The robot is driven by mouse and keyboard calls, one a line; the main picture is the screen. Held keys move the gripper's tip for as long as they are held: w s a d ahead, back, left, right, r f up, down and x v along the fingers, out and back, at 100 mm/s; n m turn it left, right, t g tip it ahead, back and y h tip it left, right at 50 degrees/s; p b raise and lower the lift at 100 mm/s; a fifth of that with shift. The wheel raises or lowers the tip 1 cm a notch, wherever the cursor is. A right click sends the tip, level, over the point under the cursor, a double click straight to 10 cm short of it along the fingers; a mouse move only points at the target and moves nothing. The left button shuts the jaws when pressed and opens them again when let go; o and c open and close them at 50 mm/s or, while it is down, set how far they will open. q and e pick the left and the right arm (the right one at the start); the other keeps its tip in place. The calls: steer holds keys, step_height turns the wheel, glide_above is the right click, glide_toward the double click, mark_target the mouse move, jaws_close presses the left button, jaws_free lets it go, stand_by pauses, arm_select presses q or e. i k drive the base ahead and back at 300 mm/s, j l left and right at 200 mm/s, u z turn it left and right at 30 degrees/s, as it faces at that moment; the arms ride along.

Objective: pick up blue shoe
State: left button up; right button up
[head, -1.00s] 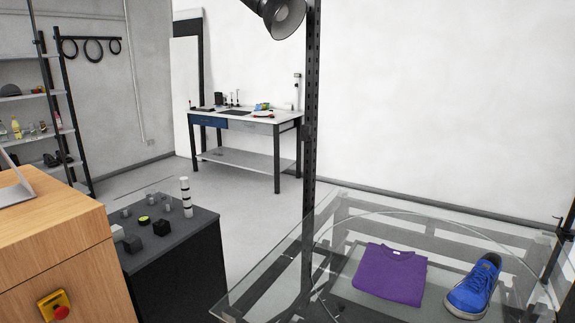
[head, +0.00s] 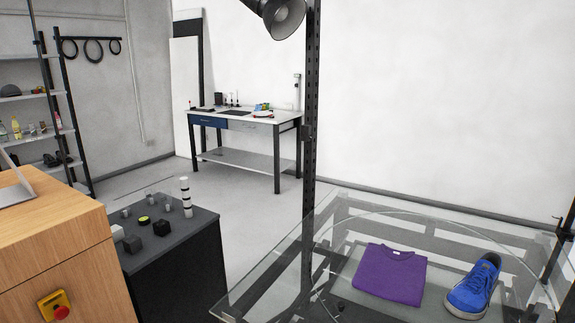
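A blue shoe (head: 474,289) with a pale sole stands upright on the glass turntable top (head: 350,216) at the lower right of the head view. A folded purple shirt (head: 392,273) lies flat to the left of the shoe, with a narrow gap between them. Neither of my grippers shows in the head view.
A dark upright post (head: 310,150) rises behind the glass table's left part, with a lamp (head: 284,17) at its top. A wooden cabinet (head: 50,230) and a dark cart (head: 175,265) with small items stand at the left. A workbench (head: 250,122) is at the back.

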mark_target(469, 301)
steer(key=z, duration=1.25)
